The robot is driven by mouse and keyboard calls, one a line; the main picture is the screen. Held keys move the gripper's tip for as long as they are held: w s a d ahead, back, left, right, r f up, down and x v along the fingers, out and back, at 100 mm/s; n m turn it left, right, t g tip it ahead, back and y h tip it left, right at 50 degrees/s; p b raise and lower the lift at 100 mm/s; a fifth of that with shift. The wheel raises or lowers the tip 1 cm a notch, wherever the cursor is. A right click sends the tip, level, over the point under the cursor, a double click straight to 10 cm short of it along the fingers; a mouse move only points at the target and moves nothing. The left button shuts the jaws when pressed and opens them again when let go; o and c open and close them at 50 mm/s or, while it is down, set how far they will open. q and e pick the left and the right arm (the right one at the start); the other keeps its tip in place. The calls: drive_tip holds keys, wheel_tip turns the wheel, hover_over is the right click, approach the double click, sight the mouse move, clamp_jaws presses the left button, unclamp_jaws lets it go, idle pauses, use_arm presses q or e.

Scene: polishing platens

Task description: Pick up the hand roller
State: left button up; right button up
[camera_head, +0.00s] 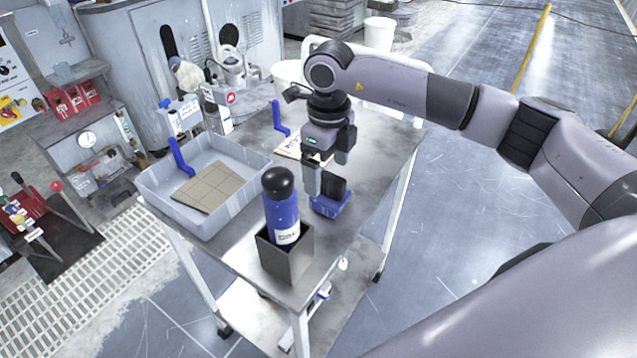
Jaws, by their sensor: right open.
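My right gripper (325,176) comes in from the right and points down over the cart top. It is open. Just below it is a blue and black tool (331,206), perhaps the hand roller, lying near the cart's right edge. A finger overlaps it in the picture, and I cannot tell whether they touch. Another blue-handled tool (280,119) stands at the back of the cart, beside a labelled flat piece (290,147). A third blue handle (180,157) rises from the grey tray. My left gripper is not in view.
The metal cart (375,185) carries a grey tray (222,222) with a tan tiled plate (208,187). A blue bottle with a black cap (281,210) stands in a dark square holder (287,256) at the front, close to the gripper. White containers stand at the back.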

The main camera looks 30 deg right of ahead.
sight(331, 192)
drive_tip(key=f, duration=0.4)
drive_tip(key=f+p, duration=0.1)
drive_tip(key=f, duration=0.2)
drive_tip(key=shift+s+d, duration=0.2)
drive_tip(key=shift+d, duration=0.2)
drive_tip(key=shift+r, duration=0.1)
drive_tip(key=c, duration=1.4)
wheel_tip(331, 192, up, 20)
drive_tip(key=shift+b, duration=0.55)
